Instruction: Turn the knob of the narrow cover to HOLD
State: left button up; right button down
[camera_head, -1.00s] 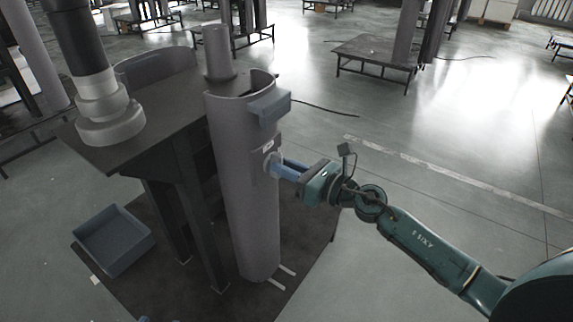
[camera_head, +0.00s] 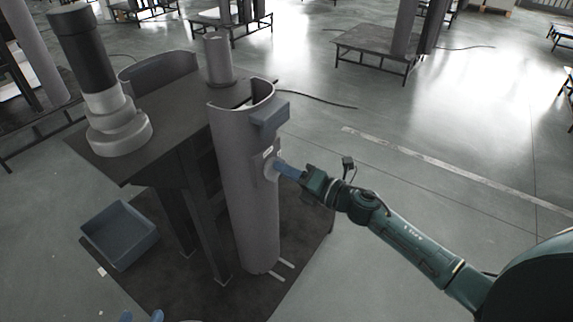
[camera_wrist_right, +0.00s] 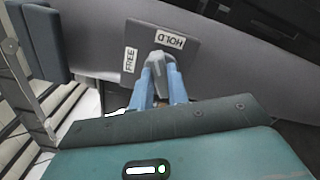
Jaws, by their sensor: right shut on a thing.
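The narrow cover (camera_head: 247,205) is a tall, curved grey shell standing upright at the front of the dark stand. My right gripper (camera_head: 279,168) reaches its side from the right. In the right wrist view, its blue fingers (camera_wrist_right: 160,84) are shut on the small grey knob (camera_wrist_right: 158,60), which is partly hidden between them. The knob's visible end lies between the FREE label (camera_wrist_right: 130,60) and the HOLD label (camera_wrist_right: 170,40), close to HOLD's left end.
A blue-grey block (camera_head: 268,118) juts from the cover above the knob. The stand's dark top (camera_head: 165,120) carries a grey and black column (camera_head: 100,95). A blue bin (camera_head: 120,236) lies on the floor mat at left. The floor to the right is open.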

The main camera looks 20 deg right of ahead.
pick_arm(q)
jog(key=shift+w+d+f+g+p, duration=0.35)
jog(key=shift+d+f+g+p, duration=0.4)
jog(key=shift+p, duration=0.7)
pick_arm(e)
jog(key=shift+f+m, duration=0.1)
jog(key=shift+m, duration=2.7)
jog(key=c, duration=1.4)
grip_release()
jog(key=shift+o, duration=0.2)
